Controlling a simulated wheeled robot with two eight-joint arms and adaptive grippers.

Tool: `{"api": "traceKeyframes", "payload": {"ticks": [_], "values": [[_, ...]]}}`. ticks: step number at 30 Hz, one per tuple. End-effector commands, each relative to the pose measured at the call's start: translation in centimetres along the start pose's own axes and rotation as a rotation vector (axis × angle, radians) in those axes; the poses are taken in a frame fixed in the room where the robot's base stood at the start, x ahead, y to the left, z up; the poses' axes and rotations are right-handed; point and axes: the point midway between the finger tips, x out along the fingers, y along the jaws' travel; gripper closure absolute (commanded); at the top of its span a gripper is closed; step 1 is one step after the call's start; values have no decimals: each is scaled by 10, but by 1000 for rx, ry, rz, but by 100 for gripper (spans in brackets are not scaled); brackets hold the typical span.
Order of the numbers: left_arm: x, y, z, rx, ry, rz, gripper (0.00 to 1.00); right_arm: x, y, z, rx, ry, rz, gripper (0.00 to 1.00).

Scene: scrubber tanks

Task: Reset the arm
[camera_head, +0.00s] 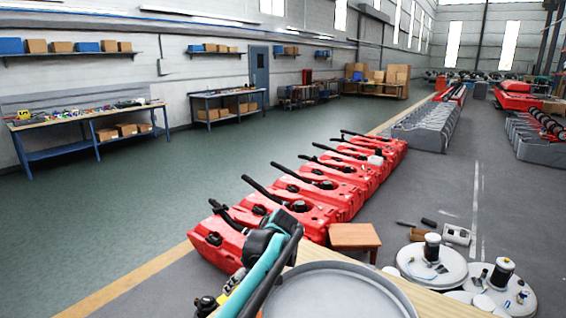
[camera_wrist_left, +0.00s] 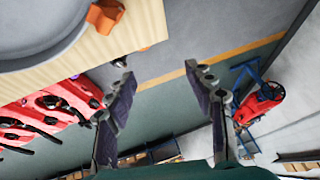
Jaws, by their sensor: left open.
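My left gripper (camera_wrist_left: 159,72) shows in the left wrist view with its two dark fingers spread apart. Nothing is between them; the floor shows through the gap. In the head view my left arm, with a teal link and black parts, reaches up at the bottom centre, in front of the red scrubber tanks (camera_head: 318,190). Its fingers are hard to make out there. In the wrist view the red tanks (camera_wrist_left: 50,100) lie to the left of the fingers, apart from them. My right gripper is in neither view.
A wooden table (camera_head: 440,303) with a large grey round tank part (camera_head: 335,290) is close at the bottom. A small wooden stool (camera_head: 354,236) and white round units (camera_head: 432,264) stand beyond. The green floor (camera_head: 170,205) at left is clear. Workbenches (camera_head: 85,118) line the wall.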

Motion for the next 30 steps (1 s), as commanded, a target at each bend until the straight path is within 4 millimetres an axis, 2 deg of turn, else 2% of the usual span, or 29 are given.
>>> {"api": "traceKeyframes", "payload": {"ticks": [1, 8, 14, 18, 24, 30], "values": [[-4, -18, -1, 38, -14, 29, 47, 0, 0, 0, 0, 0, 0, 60], [-13, -82, 10, 227, -46, 184, 47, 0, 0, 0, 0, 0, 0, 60], [-13, -135, 34, 373, -35, 323, 47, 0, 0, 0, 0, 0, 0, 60], [-8, -169, 58, 465, -4, 417, 47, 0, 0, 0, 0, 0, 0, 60], [6, -210, 97, 581, 74, 542, 47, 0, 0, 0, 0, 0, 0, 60], [25, -235, 132, 664, 167, 631, 47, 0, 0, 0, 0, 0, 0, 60]]}}
